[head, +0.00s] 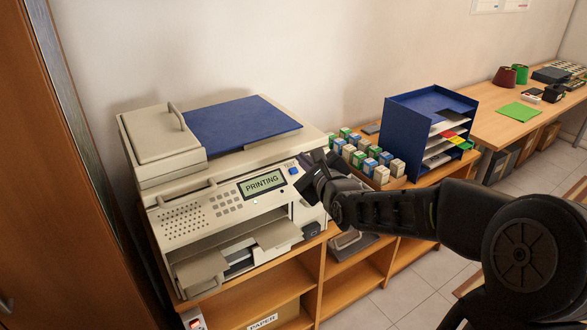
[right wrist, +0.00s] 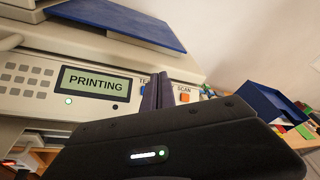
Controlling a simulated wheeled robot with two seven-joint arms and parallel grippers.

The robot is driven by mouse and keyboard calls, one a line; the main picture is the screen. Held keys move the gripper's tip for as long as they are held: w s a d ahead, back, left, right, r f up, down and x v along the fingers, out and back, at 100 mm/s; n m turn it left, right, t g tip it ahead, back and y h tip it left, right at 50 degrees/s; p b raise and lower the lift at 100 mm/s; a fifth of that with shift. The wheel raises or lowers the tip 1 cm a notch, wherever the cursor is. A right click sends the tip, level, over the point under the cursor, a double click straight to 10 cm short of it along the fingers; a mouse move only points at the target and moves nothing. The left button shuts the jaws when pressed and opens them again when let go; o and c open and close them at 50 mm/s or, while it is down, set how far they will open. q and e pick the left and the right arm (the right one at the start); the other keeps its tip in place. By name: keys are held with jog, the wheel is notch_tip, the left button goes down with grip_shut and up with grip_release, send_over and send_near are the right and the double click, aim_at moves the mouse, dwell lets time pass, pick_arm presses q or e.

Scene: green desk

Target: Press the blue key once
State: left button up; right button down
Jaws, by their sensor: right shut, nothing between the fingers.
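The blue key (head: 293,170) sits on the printer's front panel, just right of the display (head: 262,183), under a label that reads TEST. The display reads PRINTING, and it also shows in the right wrist view (right wrist: 95,82). My right gripper (head: 311,168) is shut and empty, its fingertips at the panel just right of the blue key. In the right wrist view my fingers (right wrist: 157,90) cover part of the TEST label and hide most of the key area. I cannot tell whether they touch the panel. My left gripper is not in view.
An orange key (right wrist: 185,97) under a SCAN label is right of my fingers. The beige printer (head: 165,195) has a number pad (head: 227,203) and open paper trays. Several small boxes (head: 380,172) and a blue paper sorter (head: 405,130) stand to the right.

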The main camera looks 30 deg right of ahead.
jog(key=shift+s+r+p, duration=0.2)
jog(key=shift+s+r, duration=0.2)
jog(key=shift+r, duration=0.2)
jog(key=shift+s+r+p, duration=0.15)
jog(key=shift+s+r, duration=0.2)
jog(key=shift+r, duration=0.2)
